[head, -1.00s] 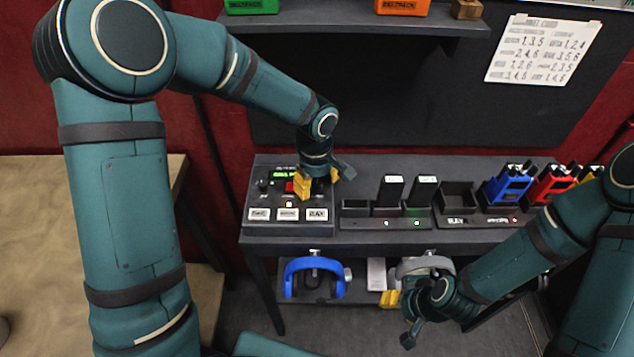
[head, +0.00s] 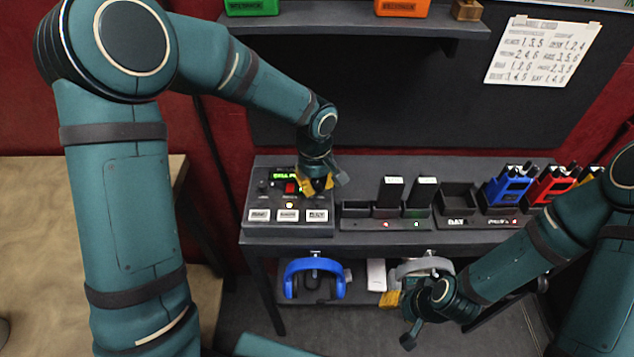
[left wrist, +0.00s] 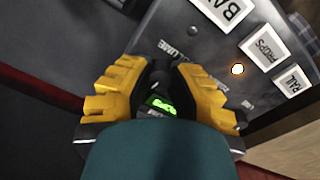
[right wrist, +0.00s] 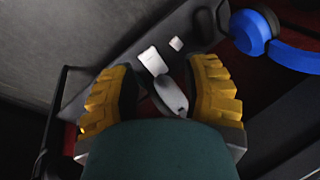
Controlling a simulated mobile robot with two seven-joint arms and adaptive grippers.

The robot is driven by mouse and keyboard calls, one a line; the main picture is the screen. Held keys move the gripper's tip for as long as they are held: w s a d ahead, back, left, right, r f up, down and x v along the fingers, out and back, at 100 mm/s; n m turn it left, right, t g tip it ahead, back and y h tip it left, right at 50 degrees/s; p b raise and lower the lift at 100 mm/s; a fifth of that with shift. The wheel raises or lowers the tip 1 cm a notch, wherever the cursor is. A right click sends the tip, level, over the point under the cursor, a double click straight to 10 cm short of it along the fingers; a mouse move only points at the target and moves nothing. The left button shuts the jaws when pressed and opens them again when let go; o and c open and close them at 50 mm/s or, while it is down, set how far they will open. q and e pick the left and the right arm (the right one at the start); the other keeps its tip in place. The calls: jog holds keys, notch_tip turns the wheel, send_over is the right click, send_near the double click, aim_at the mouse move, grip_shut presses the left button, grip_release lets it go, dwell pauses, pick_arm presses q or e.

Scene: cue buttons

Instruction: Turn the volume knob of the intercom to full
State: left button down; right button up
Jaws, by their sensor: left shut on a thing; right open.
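The intercom (head: 263,203) is a dark sloped box at the left end of the desk, with a lit green display (head: 284,176), a red button (head: 291,188) and white labelled keys. My left gripper (head: 316,186) points down at its right side. In the left wrist view its yellow fingers are closed around the dark volume knob (left wrist: 159,76), beside the printed word VOLUME. The fingers hide the knob in the head view, and its pointer cannot be made out. My right gripper (head: 394,299) is open and empty below the desk front, near the grey headset (head: 425,265).
A dock (head: 365,224) with upright packs stands right of the intercom, then blue (head: 508,186) and red (head: 552,186) radios. A blue headset (head: 314,266) hangs under the desk. A shelf (head: 340,24) crosses above; a written sheet (head: 541,50) hangs behind.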

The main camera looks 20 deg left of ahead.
pick_arm(q)
jog(key=m, duration=0.5)
jog(key=shift+m+p, duration=0.3)
jog(key=shift+p, duration=0.1)
jog(key=m+p, duration=0.1)
jog(key=m, duration=0.4)
jog(key=m+p, duration=0.1)
jog(key=m, duration=0.4)
jog(key=shift+m+p, duration=0.4)
jog(key=m+p, duration=0.1)
jog(key=m, duration=0.4)
jog(key=shift+m+g+p, duration=0.3)
jog(key=shift+m+p, duration=0.05)
jog(key=shift+m, duration=0.05)
pick_arm(e)
jog(key=shift+t, duration=0.3)
jog(key=r, duration=0.1)
jog(key=w+r, duration=0.1)
jog(key=r, duration=0.3)
jog(key=shift+w+d+r, duration=0.15)
jog(key=shift+w, duration=0.2)
pick_arm(q)
jog(key=c, duration=0.8)
grip_release()
